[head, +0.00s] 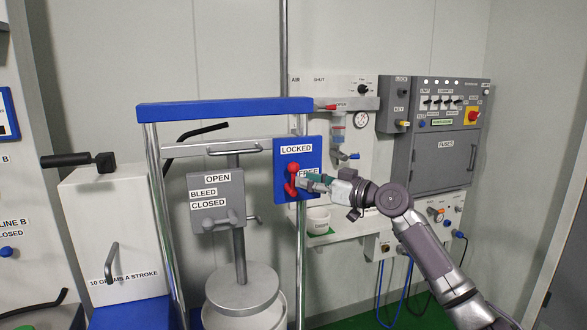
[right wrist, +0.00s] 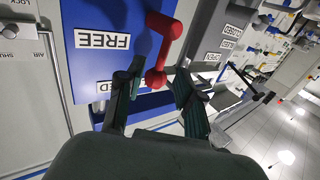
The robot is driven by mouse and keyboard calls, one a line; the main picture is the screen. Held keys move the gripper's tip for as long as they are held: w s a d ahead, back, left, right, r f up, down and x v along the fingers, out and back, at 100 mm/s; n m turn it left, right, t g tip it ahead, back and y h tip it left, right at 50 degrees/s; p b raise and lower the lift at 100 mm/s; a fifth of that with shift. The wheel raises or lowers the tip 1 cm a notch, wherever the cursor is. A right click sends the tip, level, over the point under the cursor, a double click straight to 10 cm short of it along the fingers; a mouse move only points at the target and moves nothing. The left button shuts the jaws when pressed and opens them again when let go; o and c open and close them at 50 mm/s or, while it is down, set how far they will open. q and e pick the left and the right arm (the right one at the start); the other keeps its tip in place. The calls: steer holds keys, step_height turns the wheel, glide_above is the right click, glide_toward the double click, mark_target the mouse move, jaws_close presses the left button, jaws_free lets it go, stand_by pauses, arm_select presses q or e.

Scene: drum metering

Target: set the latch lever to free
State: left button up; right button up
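The latch lever (head: 291,180) is red and stands roughly upright on a blue plate (head: 281,153). The plate has a LOCKED label (head: 296,149) above and a FREE label (head: 309,172) to the right. In the right wrist view the lever (right wrist: 166,45) has its LOCKED-side end between my fingertips. My right gripper (head: 303,181) is at the plate from the right, partly covering the FREE label's surroundings. In the wrist view the gripper (right wrist: 156,80) has its fingers apart, with gaps beside the lever; contact cannot be told. My left gripper is not in view.
A grey plate (head: 208,185) marked OPEN, BLEED and CLOSED stands left of the blue plate, over a drum (head: 242,288). A blue-topped metal frame (head: 225,109) surrounds them.

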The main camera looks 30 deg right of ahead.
mark_target(294, 174)
steer(key=p+x, duration=0.1)
steer(key=x, duration=0.4)
jaws_close()
steer(key=shift+r, duration=0.1)
